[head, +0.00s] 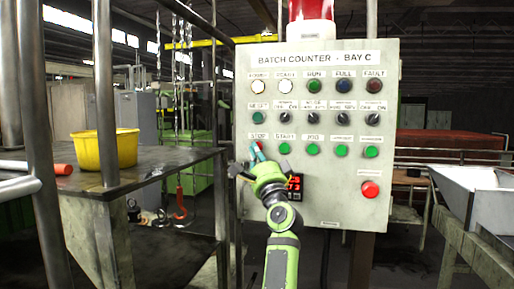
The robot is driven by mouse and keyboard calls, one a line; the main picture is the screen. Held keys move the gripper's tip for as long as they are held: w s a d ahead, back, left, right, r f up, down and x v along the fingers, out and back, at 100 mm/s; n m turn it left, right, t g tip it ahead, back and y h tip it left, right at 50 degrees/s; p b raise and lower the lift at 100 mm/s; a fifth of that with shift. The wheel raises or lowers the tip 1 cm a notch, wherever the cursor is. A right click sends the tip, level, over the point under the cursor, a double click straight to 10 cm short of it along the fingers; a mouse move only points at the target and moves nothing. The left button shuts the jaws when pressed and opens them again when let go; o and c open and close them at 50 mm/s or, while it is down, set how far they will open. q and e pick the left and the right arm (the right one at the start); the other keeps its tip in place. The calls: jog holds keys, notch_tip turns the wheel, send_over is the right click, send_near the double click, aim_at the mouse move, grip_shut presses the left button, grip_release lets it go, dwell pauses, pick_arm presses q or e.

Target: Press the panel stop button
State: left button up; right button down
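The pale grey control panel (330,205) is headed "BATCH COUNTER - BAY C" and stands upright in the middle of the head view. The red stop button (259,145) sits under the "STOP" label at the left end of the lowest button row. It is mostly hidden behind my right gripper's fingertips. My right gripper (256,152) is in front of it, with its teal fingertips close together and nothing seen between them. I cannot tell whether the tips touch the button. My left gripper is out of view.
Green buttons (312,149) continue the row to the right. A larger red button (370,189) is at the panel's lower right. A red digital display (295,183) is partly behind my gripper. A yellow bucket (118,150) stands on the left table; a metal trough (485,190) is right.

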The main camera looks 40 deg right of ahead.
jog(key=s+a+p, duration=0.2)
jog(key=s+a, duration=0.2)
jog(key=shift+a+p, duration=0.3)
jog(key=shift+p, duration=0.1)
jog(key=shift+w, duration=0.1)
dwell(0.4)
